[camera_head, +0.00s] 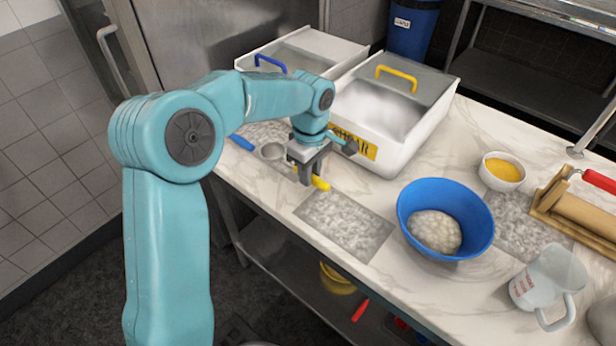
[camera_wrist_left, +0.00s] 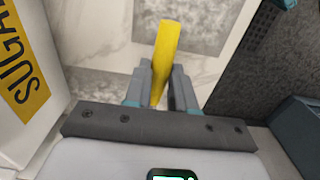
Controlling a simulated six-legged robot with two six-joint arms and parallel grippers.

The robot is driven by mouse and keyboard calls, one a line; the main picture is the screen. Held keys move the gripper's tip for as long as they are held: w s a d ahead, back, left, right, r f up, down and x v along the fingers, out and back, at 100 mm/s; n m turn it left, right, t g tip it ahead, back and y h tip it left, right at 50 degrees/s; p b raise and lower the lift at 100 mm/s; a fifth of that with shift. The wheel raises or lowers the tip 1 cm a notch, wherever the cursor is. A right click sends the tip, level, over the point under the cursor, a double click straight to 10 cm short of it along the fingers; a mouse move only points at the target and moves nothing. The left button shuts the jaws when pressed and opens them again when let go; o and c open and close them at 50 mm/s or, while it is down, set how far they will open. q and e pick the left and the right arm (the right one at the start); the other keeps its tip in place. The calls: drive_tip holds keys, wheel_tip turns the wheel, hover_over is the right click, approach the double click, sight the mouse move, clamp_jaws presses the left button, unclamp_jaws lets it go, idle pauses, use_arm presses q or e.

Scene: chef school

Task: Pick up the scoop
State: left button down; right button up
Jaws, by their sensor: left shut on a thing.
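The scoop's yellow handle (camera_head: 320,183) shows below my left gripper (camera_head: 306,168) in the head view, over the worktop beside the sugar bin. My left gripper is shut on this handle. In the left wrist view the yellow handle (camera_wrist_left: 166,50) stands out between the two fingers (camera_wrist_left: 160,85), pointing away from the wrist. The rest of this scoop is mostly hidden by the gripper. I cannot tell whether it touches the worktop. My right gripper is not in view.
The white sugar bin (camera_head: 416,148) stands close behind the gripper, with another bin (camera_head: 345,52) to its left. A blue handle (camera_head: 241,142) lies left of the gripper. A blue bowl of dough (camera_head: 470,205) stands to the right. Worktop (camera_head: 270,190) in front is clear.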

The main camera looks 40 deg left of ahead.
use_arm(q)
wheel_tip(320, 180, up, 17)
drive_tip(key=p, duration=0.1)
drive_tip(key=shift+r+p, duration=0.15)
drive_tip(key=shift+p, duration=0.25)
drive_tip(key=c, duration=1.7)
unclamp_jaws()
clamp_jaws()
